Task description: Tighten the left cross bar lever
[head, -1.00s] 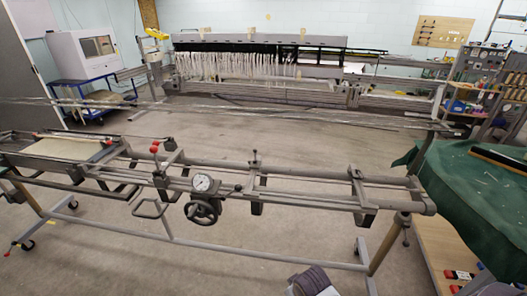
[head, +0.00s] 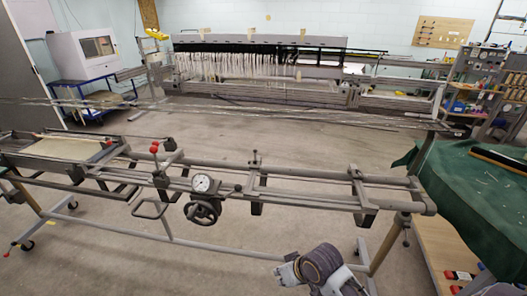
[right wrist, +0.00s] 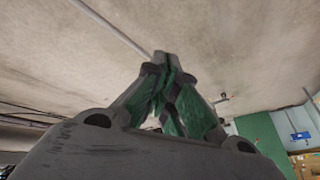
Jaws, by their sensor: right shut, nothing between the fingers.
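The warp machine's front frame (head: 300,197) spans the head view. A lever with a red knob (head: 154,147) stands upright on its left cross bar (head: 163,178); it looks like the left cross bar lever, and how tight it is cannot be told. My right gripper (head: 278,270) is at the bottom of the head view, below and right of the handwheel, apart from the frame and far from the lever. In the right wrist view its green-padded fingers (right wrist: 166,62) meet at the tips, shut and empty. My left gripper is not in view.
A dial gauge (head: 202,184) and handwheel (head: 203,210) sit mid-frame. A lower rail (head: 230,248) runs near the floor. A green-covered table (head: 470,190) stands at right. Stretched threads (head: 250,112) cross behind. The floor in front is open.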

